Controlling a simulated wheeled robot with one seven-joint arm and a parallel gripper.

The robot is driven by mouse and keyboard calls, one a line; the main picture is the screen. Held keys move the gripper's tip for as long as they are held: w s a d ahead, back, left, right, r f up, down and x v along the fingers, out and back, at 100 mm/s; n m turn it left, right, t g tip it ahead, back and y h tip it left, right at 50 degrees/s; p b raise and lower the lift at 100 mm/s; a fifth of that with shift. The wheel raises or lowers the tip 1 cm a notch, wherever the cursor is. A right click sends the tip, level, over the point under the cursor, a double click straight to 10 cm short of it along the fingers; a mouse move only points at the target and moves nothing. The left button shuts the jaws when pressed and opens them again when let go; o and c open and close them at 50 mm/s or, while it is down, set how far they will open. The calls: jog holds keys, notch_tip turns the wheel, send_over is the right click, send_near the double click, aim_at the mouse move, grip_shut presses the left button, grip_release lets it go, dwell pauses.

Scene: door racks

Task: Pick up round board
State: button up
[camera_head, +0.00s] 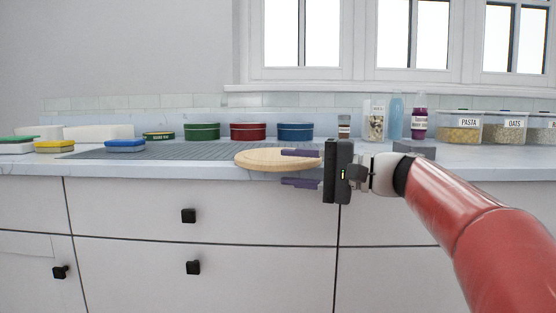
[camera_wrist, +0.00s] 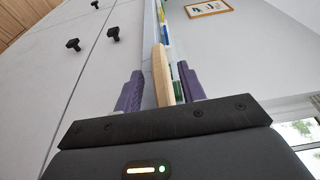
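The round board (camera_head: 262,158) is a pale wooden disc lying flat at the front of the counter, its near edge at or slightly over the counter edge. My gripper (camera_head: 300,168) comes in from the right with purple fingers, one above the board's level and one below it, in front of the drawers. In the wrist view the board (camera_wrist: 161,72) shows edge-on between the two spread fingers of my gripper (camera_wrist: 162,92). The gripper is open; I see gaps on both sides of the board. The board's right end is partly hidden behind the upper finger.
A grey ridged mat (camera_head: 200,151) lies behind the board. Green (camera_head: 202,131), red (camera_head: 248,131) and blue (camera_head: 295,131) tins stand behind it. Sponges (camera_head: 125,145) lie left; bottles (camera_head: 396,116) and food containers (camera_head: 460,127) stand right. Drawers with black knobs (camera_head: 188,215) are below.

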jog(key=shift+x, duration=1.1)
grip_shut()
jog(key=shift+r, duration=0.15)
